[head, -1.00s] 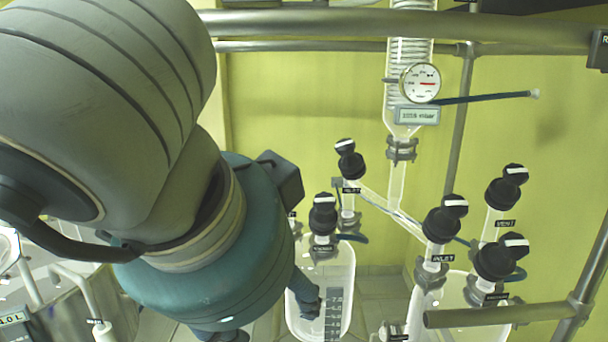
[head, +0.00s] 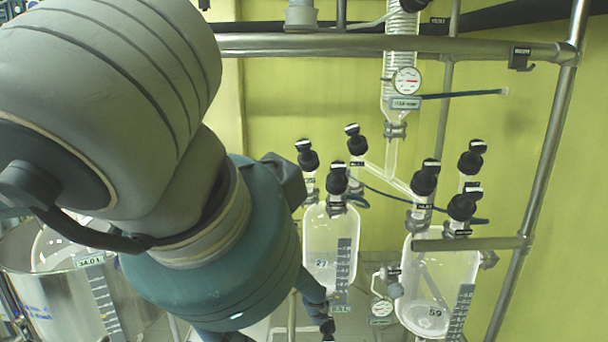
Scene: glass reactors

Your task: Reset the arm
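My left arm fills the left half of the head view, with a grey forearm and a teal wrist. My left gripper (head: 275,329) hangs below the wrist at the bottom edge. Its two fingers stand well apart, the right one angled outward, with nothing seen between them. The fingertips are partly cut off by the frame edge. The right finger overlaps the lower part of a glass vessel (head: 318,243) in the picture; whether they touch cannot be told. My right gripper is not in view.
A second glass vessel (head: 425,272) with black-capped valves stands at the right. A coil condenser with a round gauge (head: 407,81) hangs above. Steel rails (head: 350,45) frame the rack.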

